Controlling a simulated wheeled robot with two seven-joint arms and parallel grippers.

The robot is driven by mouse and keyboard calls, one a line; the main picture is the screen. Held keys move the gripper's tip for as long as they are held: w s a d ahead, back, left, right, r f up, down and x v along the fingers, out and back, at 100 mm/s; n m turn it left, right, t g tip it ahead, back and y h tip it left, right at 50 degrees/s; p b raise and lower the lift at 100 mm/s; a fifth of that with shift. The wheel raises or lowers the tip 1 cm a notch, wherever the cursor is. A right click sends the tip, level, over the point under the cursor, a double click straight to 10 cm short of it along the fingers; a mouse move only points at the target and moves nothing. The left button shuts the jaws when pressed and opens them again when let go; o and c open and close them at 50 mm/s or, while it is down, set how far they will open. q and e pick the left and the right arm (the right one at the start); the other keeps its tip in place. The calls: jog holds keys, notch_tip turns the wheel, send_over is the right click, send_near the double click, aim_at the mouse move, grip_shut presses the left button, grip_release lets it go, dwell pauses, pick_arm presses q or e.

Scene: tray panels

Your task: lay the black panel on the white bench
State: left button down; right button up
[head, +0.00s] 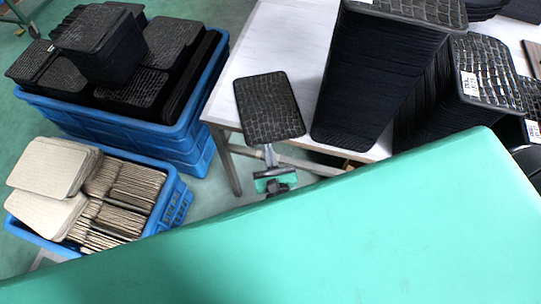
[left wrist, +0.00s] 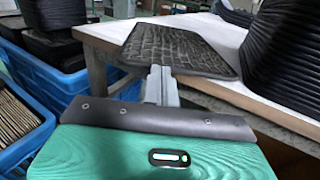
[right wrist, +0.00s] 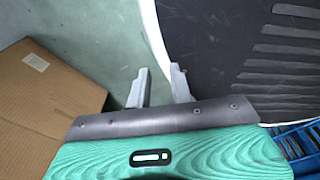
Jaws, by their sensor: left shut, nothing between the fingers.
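The black panel (head: 269,107), with a cracked-tile texture, is over the front edge of the white bench (head: 285,45), its near end sticking out past the edge. I cannot tell whether it lies flat on the bench. It also shows in the left wrist view (left wrist: 178,50). My left gripper (head: 269,150) is shut with nothing between its fingers, its tips at the panel's near end; they show in the left wrist view (left wrist: 160,70). My right gripper (right wrist: 158,70) is open and empty in the right wrist view, above grey floor.
Tall stacks of black panels (head: 372,75) stand on the bench to the right. A blue crate (head: 180,130) of black panels and a blue crate (head: 172,205) of beige panels stand at left. In the right wrist view, a cardboard box (right wrist: 45,90) is left, a black ribbed surface (right wrist: 215,45) right.

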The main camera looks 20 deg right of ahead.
pick_arm(q)
jog(key=w, duration=0.2)
jog(key=shift+w+d, duration=0.15)
jog(key=shift+w, duration=0.25)
pick_arm(e)
jog(key=shift+w+a, duration=0.2)
jog(key=shift+w, duration=0.5)
